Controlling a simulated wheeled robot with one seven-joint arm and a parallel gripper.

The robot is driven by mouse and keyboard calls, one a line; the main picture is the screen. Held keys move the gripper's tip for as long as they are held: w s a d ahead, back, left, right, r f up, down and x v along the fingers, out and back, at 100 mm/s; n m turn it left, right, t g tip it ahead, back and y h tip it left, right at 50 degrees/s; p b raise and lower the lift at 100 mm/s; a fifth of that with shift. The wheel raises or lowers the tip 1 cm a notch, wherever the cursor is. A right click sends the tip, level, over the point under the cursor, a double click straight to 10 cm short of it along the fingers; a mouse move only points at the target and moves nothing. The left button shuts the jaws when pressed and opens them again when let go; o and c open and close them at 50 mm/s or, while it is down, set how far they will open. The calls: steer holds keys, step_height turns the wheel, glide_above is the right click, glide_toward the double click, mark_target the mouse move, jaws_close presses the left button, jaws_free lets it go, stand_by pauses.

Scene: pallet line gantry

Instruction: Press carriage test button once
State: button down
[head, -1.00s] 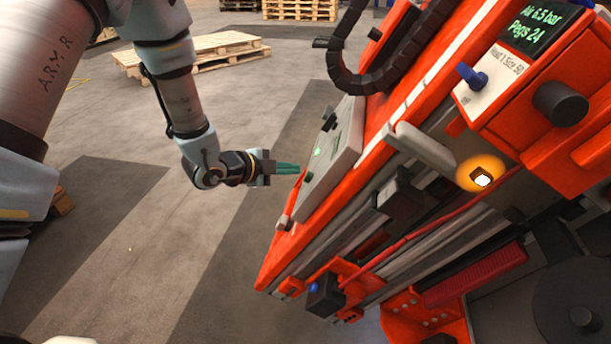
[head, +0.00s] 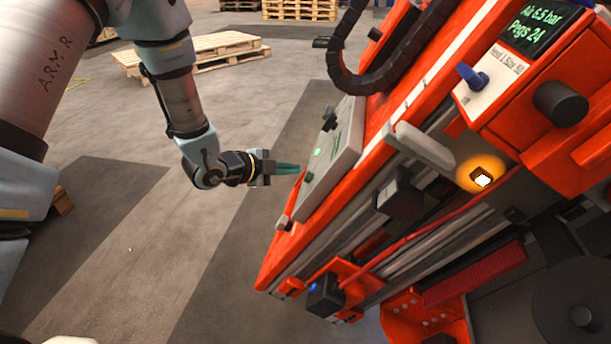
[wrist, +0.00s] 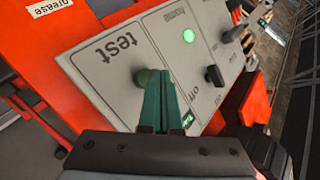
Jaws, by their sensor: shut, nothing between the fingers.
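The grey control panel (wrist: 112,85) carries the word "test" with a round dark green button (wrist: 148,78) under it. In the head view the panel (head: 343,150) sits on the near side of the orange machine, and the button (head: 309,177) shows at its lower left edge. My gripper (wrist: 160,84) is shut and empty, its teal fingers pointing at the panel and partly covering the button. In the head view my gripper (head: 299,169) has its fingertips close to the button; I cannot tell whether they touch it.
A lit green lamp (wrist: 190,34) and a black switch (wrist: 214,75) marked "off" sit right of the button. A black cable chain (head: 350,82) hangs above the panel. An amber lamp (head: 482,180) glows on the machine. Open floor lies left of it.

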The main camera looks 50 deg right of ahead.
steer(key=shift+s+f, duration=0.1)
steer(key=shift+s+d+f+b, duration=0.1)
steer(key=shift+s+d+b, duration=0.15)
steer(key=shift+b, duration=0.1)
steer(key=shift+s+d+f+b, duration=0.2)
steer(key=shift+s+f+b, duration=0.05)
steer(key=shift+s+b, duration=0.15)
stand_by(1.0)
steer(key=shift+w+r, duration=0.1)
steer(key=shift+w+a+r+p, duration=0.35)
steer(key=shift+w+a, duration=0.1)
steer(key=shift+w, duration=0.15)
steer(key=w+a+r+p, duration=0.1)
steer(key=w, duration=0.1)
steer(key=w+a+r, duration=0.1)
steer(key=shift+w+a+r+p, duration=0.2)
steer(key=shift+w+p, duration=0.15)
steer(key=shift+p, duration=0.05)
stand_by(0.9)
